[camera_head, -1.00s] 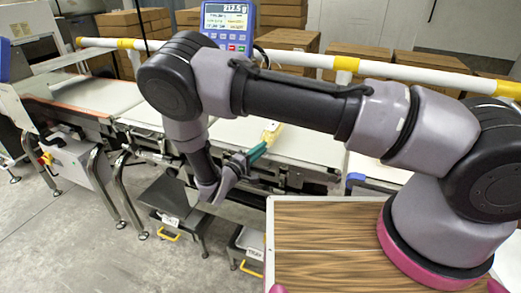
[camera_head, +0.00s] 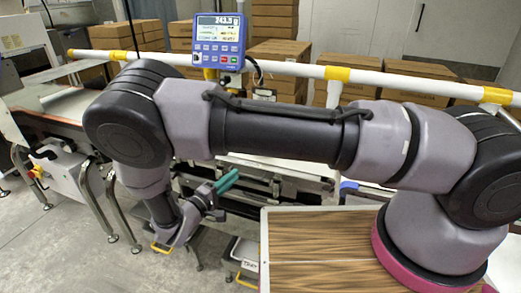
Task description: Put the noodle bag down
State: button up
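I do not see the noodle bag in this view. My arm covers much of the belt, and the bag could be hidden behind it. My gripper (camera_head: 227,181) has green-teal fingers and is low in the middle, in front of the belt line's near edge. Its fingers point up and to the right, with nothing visible between or at their tips. They overlap from this angle, so I cannot tell how far apart they are. The weigher display (camera_head: 219,41) on its post reads about 243 g.
A grey bin (camera_head: 243,252) with a yellow handle stands below the belt, right of my gripper. Another yellow handle (camera_head: 161,248) shows below my wrist. A white rail (camera_head: 300,69) with yellow bands runs behind the arm. Cardboard boxes (camera_head: 375,58) are stacked beyond it.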

jog(key=w+d+r+m+g+y, duration=0.15)
jog(key=d+r+m+g, duration=0.25)
jog(key=d+r+g, duration=0.45)
jog(key=w+d+r+m+g+y, duration=0.1)
jog(key=w+d+r+m+g, duration=0.35)
jog(key=d+r, duration=0.75)
jog(key=s+d+r+m+t+y, duration=0.2)
jog(key=s+d+r+y, duration=0.3)
jog(key=r, duration=0.7)
jog(key=s+d+r+m+t+y, duration=0.3)
jog(key=s+d+r, duration=0.5)
jog(key=r, duration=0.4)
jog(key=shift+s+d+m+y, duration=0.2)
jog(key=shift+s+m+y, duration=0.5)
jog(key=shift+m+y, duration=0.2)
